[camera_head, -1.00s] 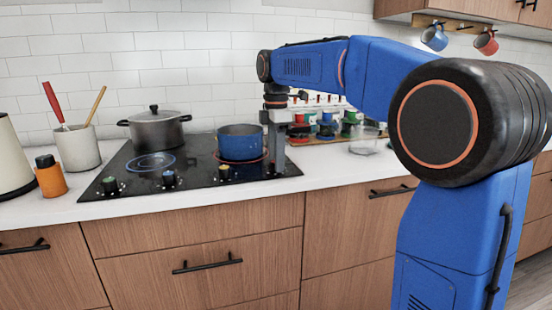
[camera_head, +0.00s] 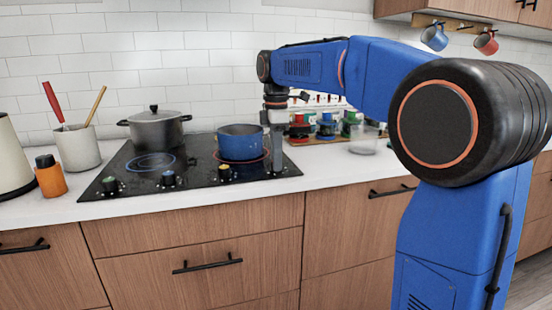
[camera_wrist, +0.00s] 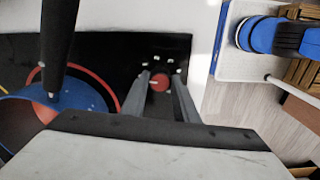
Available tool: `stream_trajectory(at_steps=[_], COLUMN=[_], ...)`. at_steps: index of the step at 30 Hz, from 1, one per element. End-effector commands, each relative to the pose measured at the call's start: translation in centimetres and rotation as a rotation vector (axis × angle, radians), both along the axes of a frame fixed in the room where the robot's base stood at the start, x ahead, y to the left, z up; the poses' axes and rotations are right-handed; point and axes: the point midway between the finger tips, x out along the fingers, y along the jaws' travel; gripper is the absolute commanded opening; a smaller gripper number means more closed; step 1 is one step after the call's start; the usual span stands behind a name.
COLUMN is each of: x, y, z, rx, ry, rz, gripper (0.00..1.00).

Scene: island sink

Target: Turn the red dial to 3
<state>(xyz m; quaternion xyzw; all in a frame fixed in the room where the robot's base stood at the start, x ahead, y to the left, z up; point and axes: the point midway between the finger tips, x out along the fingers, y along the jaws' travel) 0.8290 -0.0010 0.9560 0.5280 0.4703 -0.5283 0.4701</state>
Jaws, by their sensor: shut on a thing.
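The red dial (camera_wrist: 158,83) shows in the wrist view near the edge of the black cooktop, with a pale pointer line on its face and small white marks around it. I cannot read the numbers. My gripper (camera_wrist: 161,79) points down with one finger on each side of the dial and is shut on it. In the head view my gripper (camera_head: 278,172) stands at the front right corner of the cooktop (camera_head: 195,180) and hides the dial.
A blue pot (camera_head: 240,147) stands close to my gripper on a red-ringed burner. A lidded grey pot (camera_head: 155,131) stands at the back left. Black, blue-topped and yellow-topped dials (camera_head: 224,171) line the front edge. Spice jars (camera_head: 326,126) and a glass bowl (camera_head: 364,141) are to the right.

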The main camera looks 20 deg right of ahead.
Motion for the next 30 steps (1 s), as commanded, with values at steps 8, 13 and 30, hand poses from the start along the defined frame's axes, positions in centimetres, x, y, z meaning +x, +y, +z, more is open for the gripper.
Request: stream_trajectory(at_steps=[8, 13, 30], x=[0.02, 0.02, 0.03], y=[0.0, 0.0, 0.0], z=[0.02, 0.03, 0.05], rx=[0.0, 0.0, 0.0], ry=[-0.001, -0.001, -0.001], rz=[-0.229, -0.391, -0.933], gripper=[0.05, 0.05, 0.05])
